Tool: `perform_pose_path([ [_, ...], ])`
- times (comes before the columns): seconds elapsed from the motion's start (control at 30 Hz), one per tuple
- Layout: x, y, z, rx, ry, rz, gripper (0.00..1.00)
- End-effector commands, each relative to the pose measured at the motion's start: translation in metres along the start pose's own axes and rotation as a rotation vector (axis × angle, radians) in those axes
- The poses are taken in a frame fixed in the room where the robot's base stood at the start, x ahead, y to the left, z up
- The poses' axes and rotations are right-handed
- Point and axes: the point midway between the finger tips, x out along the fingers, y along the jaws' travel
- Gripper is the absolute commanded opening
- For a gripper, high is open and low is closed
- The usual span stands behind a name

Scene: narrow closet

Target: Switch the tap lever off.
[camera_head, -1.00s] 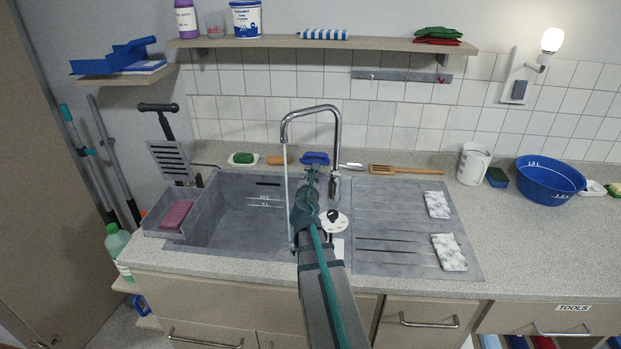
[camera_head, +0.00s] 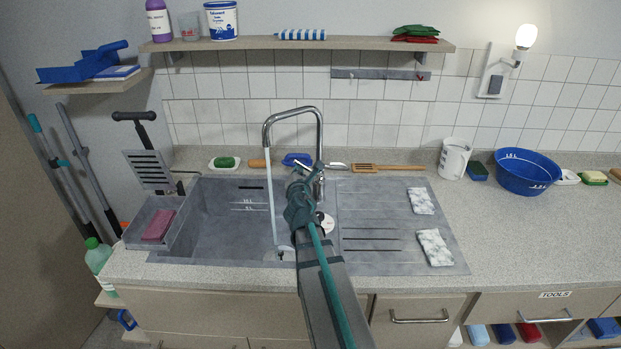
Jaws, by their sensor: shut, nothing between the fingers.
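The chrome tap (camera_head: 320,135) stands at the back of the sink, its arched spout over the basin. A pale water stream (camera_head: 270,195) runs down from the spout into the basin. My gripper (camera_head: 304,170) is shut and empty, with its tips just left of the tap's body, near its base. A small silver shape (camera_head: 336,165) shows just right of the tap body; I cannot tell if it is the lever or a utensil behind. My gripper and arm cover part of the tap base, and whether they touch it is unclear.
The grey sink (camera_head: 220,225) has a drainboard with two marbled sponges (camera_head: 435,247). A side tray holds a pink sponge (camera_head: 158,225). A blue basin (camera_head: 526,175) and white bucket (camera_head: 454,158) stand right. A shelf (camera_head: 300,43) hangs above. A wooden spatula (camera_head: 390,167) lies behind.

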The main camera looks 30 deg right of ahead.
Motion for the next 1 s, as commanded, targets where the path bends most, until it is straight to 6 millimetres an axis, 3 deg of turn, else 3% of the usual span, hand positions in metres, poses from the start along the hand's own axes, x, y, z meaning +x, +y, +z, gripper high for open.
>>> perform_pose_path([
  [1.0, -0.001, 0.006, 0.013, 0.013, -0.002, 0.004, 0.0],
])
